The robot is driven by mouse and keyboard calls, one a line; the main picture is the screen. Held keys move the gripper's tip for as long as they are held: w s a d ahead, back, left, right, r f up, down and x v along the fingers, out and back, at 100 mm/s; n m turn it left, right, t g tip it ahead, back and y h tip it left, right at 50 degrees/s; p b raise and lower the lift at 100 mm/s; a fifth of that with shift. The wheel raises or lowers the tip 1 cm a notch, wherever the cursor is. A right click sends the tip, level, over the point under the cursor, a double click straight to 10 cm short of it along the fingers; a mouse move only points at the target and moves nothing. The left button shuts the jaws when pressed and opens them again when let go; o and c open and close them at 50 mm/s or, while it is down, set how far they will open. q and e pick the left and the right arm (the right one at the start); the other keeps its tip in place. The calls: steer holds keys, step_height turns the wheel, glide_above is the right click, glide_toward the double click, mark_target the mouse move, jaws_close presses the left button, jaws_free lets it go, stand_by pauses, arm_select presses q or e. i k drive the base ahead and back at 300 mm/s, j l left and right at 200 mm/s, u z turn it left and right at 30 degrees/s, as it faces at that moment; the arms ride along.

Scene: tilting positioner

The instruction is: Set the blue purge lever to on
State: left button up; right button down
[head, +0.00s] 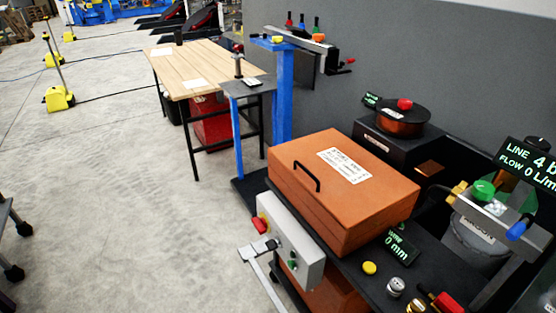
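The blue purge lever (517,231) is at the right of the head view. It sits on the right end of a grey metal bar (490,215) above a grey cylinder (474,240). Neither of my grippers is in view.
An orange lidded box (342,200) stands left of the lever on a dark bench. A grey control box (291,243), a yellow button (369,268) and small knobs are along the bench front. A black unit with a spool (401,118) stands behind.

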mark_target(527, 220)
steer(key=k+j+z, duration=0.15)
steer(key=z, duration=1.4)
steer(key=i, duration=0.3)
steer(key=l+z, duration=0.05)
